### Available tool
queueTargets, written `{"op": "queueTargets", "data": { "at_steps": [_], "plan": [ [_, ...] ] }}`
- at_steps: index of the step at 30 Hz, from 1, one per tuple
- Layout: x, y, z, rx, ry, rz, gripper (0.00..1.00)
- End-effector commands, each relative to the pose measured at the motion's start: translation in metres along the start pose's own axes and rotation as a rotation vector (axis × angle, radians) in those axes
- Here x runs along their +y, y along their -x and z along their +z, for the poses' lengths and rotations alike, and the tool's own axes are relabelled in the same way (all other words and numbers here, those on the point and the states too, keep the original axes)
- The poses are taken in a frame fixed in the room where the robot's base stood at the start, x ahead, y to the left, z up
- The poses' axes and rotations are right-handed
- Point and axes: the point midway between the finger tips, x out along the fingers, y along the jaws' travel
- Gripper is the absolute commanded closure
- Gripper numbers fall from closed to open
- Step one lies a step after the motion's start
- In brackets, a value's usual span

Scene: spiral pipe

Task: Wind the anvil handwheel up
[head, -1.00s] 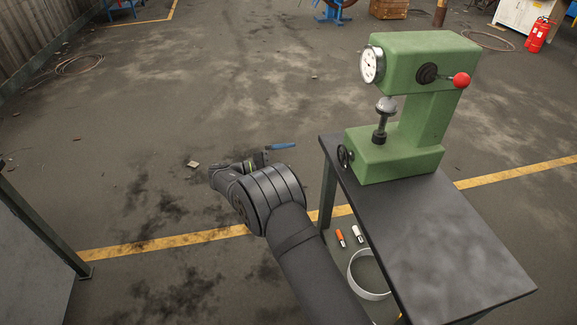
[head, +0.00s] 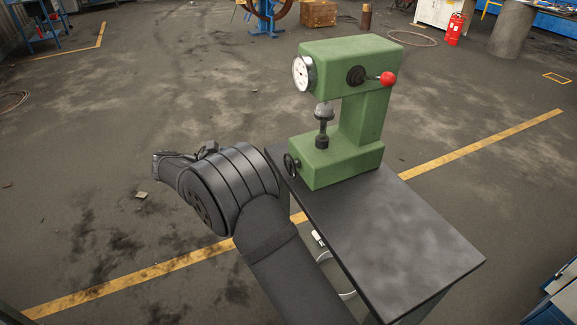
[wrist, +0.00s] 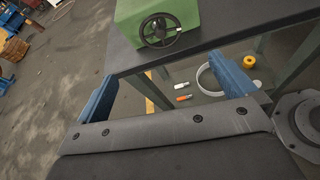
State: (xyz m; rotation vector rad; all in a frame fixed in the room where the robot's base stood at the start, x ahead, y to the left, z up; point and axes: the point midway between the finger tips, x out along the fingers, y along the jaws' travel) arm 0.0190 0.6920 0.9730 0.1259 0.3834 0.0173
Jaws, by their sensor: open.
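The green press-like machine (head: 340,165) stands upright on the dark table. Its black handwheel (head: 291,166) is on the left end of the base, and the anvil post (head: 322,130) rises from the base under the head. In the wrist view the spoked handwheel (wrist: 159,30) is at the top, on the green base (wrist: 190,12). My gripper (wrist: 163,70) is open and empty, its two blue fingers wide apart. The handwheel appears beyond the fingertips, between them sideways, and apart from them. In the head view my arm hides the fingers.
The table top (head: 400,235) is bare in front of the machine. A red-knobbed lever (head: 387,78) sticks out from the head. Under the table, the wrist view shows a white ring (wrist: 207,80), an orange-and-white item (wrist: 183,98) and a yellow roll (wrist: 248,61). Floor to the left is open.

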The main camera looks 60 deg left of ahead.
Motion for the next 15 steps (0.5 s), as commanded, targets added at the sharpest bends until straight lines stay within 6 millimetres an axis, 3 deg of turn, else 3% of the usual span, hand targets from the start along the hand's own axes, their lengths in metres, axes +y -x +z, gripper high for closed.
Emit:
{"op": "queueTargets", "data": {
  "at_steps": [5,15],
  "plan": [
    [0.000,-0.011,0.002,0.010,0.020,0.000,0.00],
    [-0.001,-0.081,0.001,0.009,0.018,-0.003,0.00]
  ]
}}
